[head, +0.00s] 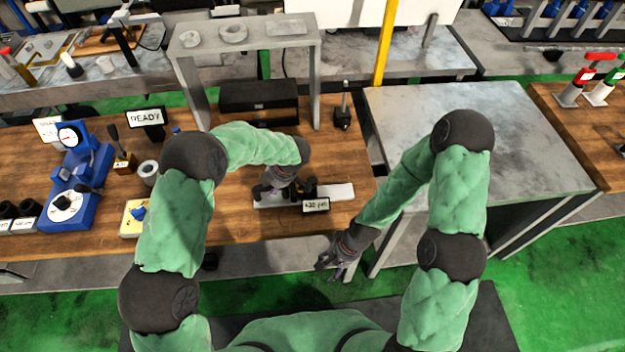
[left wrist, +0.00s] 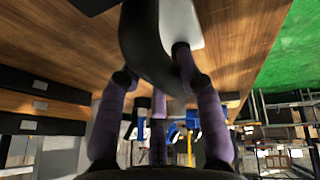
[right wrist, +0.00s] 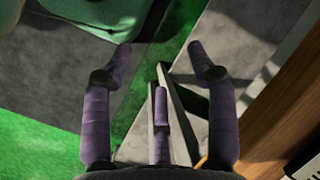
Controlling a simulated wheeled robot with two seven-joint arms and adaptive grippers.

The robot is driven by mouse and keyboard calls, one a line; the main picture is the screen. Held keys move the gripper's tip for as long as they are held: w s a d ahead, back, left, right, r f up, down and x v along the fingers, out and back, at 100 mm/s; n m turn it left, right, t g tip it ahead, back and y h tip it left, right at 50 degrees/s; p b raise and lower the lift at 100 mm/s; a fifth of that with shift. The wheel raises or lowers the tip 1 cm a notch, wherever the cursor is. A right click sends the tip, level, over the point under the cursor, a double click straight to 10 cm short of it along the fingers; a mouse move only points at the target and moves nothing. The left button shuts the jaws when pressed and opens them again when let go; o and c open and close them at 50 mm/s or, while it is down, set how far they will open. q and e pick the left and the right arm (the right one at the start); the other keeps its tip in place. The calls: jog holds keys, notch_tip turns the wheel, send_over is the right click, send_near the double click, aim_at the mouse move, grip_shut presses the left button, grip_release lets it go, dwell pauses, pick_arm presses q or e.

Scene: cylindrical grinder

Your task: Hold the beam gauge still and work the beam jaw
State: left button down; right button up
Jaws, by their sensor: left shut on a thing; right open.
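The beam gauge is a pale flat bar (head: 335,192) lying on the wooden bench, with a dark block on it and a small readout (head: 316,205) in front that seems to read +20 µm. My left gripper (head: 268,189) is at the bar's left part, shut on a dark curved part (left wrist: 140,45) of the gauge, and its fingers press on both sides of it in the left wrist view. The hand hides part of the gauge, and I cannot make out the beam jaw clearly. My right gripper (head: 332,263) is open and empty, low in front of the bench edge, apart from the gauge.
A grey raised stand (head: 245,38) and a black box (head: 258,100) are behind the gauge. A blue dial fixture (head: 80,175), a READY sign (head: 147,117) and a yellow-based button (head: 136,215) stand left. A grey table (head: 470,130) is to the right.

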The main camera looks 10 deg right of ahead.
jog(key=w+r+m, duration=0.1)
jog(key=w+r, duration=0.1)
jog(key=w, duration=0.1)
jog(key=w+r+m, duration=0.2)
jog(key=w+r, duration=0.1)
jog(key=w, duration=0.1)
jog(key=w+d+r+m+t, duration=0.1)
jog(key=w+r, duration=0.1)
jog(key=w, duration=0.1)
jog(key=shift+w+r, duration=0.15)
jog(key=shift+w, duration=0.1)
jog(key=m+t, duration=0.1)
jog(key=m, duration=0.9)
send_near(313, 180)
jog(key=shift+m, duration=0.3)
jog(key=x, duration=0.8)
jog(key=shift+a+f, duration=0.15)
jog(key=shift+f, duration=0.25)
jog(key=shift+c, duration=0.3)
